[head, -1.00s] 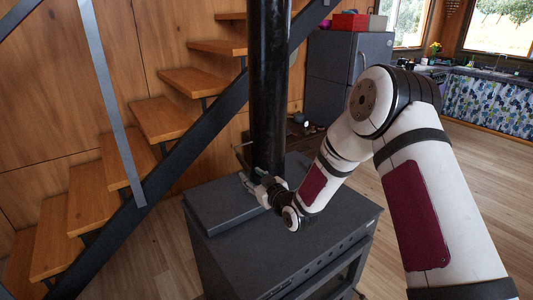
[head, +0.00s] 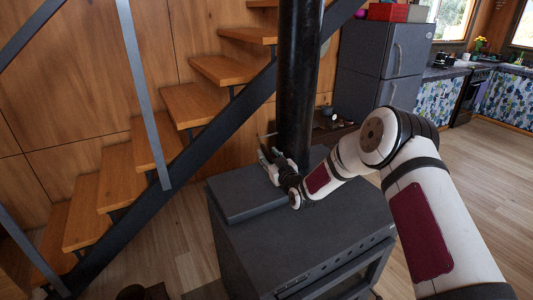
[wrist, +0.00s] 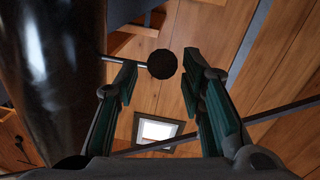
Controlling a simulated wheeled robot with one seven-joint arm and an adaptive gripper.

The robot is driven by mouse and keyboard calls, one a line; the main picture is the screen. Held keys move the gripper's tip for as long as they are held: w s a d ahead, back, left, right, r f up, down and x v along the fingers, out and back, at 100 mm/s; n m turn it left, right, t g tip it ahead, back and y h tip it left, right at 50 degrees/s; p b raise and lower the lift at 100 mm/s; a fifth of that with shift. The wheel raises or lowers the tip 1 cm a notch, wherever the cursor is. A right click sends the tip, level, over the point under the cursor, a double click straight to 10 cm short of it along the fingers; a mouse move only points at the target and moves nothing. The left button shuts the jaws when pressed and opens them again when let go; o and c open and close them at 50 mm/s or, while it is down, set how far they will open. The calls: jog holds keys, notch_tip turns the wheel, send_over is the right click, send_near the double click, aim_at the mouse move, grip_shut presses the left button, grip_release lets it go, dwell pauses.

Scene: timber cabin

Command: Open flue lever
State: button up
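The flue lever is a thin metal rod with a round black knob (wrist: 162,64), sticking out sideways from the black flue pipe (wrist: 50,65). The pipe also stands upright above the dark stove in the head view (head: 299,80). My gripper (wrist: 158,72) is open, one finger on each side of the knob as the wrist view shows it. The rod runs past the tip of the finger nearer the pipe; I cannot tell whether they touch. In the head view my gripper (head: 267,153) is low beside the pipe, above the stove top, and the lever is barely visible there.
The dark stove (head: 310,235) stands below my arm. A wooden staircase (head: 190,105) with a dark sloping beam lies behind and left. A grey fridge (head: 375,65) and kitchen counter are at the back right. Wooden floor is clear on the right.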

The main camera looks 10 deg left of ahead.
jog(key=shift+x, duration=1.3)
jog(key=shift+c, duration=0.2)
grip_shut()
